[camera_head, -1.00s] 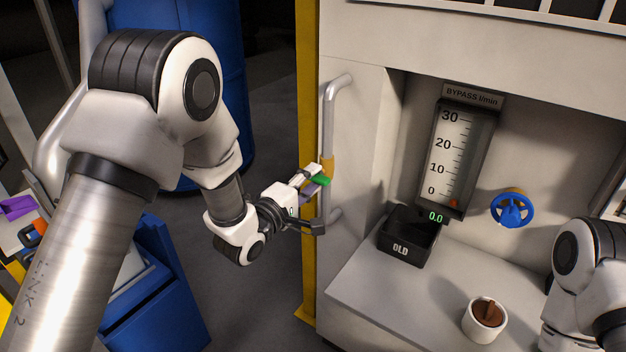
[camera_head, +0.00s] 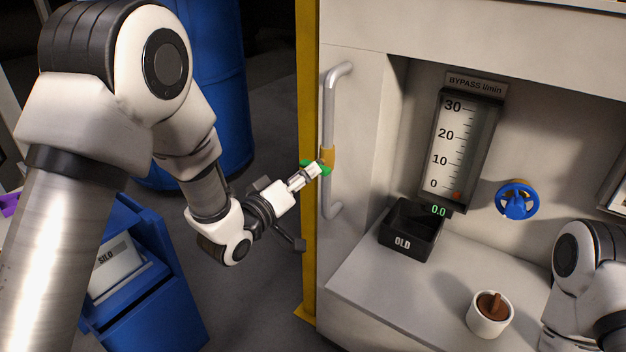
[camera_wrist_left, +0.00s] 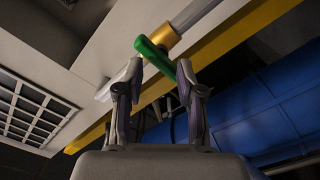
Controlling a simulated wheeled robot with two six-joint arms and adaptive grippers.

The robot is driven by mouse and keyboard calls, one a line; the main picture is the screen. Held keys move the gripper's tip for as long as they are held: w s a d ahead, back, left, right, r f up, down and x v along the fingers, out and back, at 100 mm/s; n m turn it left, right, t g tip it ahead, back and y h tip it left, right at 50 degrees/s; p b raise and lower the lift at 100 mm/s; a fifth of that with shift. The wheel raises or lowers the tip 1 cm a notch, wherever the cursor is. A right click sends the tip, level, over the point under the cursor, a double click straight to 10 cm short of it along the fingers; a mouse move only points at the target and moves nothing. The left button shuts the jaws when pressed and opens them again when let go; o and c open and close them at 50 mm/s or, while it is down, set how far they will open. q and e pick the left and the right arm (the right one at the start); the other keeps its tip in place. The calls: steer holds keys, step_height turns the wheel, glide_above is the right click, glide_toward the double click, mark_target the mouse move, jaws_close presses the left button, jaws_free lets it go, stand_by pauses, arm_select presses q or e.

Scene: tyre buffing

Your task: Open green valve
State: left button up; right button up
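The green valve handle (camera_head: 307,163) sits on a brass body (camera_head: 328,158) on the grey vertical pipe at the cabinet's left side. My left gripper (camera_head: 317,170) is at the handle, its fingers partly covering it. In the left wrist view the green handle (camera_wrist_left: 154,54) runs from the brass body (camera_wrist_left: 165,36) down between the two spread fingers of my left gripper (camera_wrist_left: 160,68). Its lower part passes close to the right fingertip; I cannot tell whether they touch. My right gripper is out of view.
A yellow post (camera_head: 310,250) stands beside the grey pipe (camera_head: 329,105). Right of it are a bypass gauge (camera_head: 462,140) reading 0.0, a blue handwheel (camera_head: 517,200), a black OLD bin (camera_head: 402,243) and a white cup (camera_head: 490,320). My right arm is at lower right.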

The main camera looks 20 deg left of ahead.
arm_select(q)
steer(key=m+b, duration=0.2)
steer(key=m, duration=0.5)
steer(key=shift+w+d, duration=0.1)
steer(key=shift+w, duration=0.15)
jaws_close()
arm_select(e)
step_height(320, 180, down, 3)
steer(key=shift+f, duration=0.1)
arm_select(q)
steer(key=n+p, duration=0.9)
steer(key=n, duration=0.9)
jaws_free()
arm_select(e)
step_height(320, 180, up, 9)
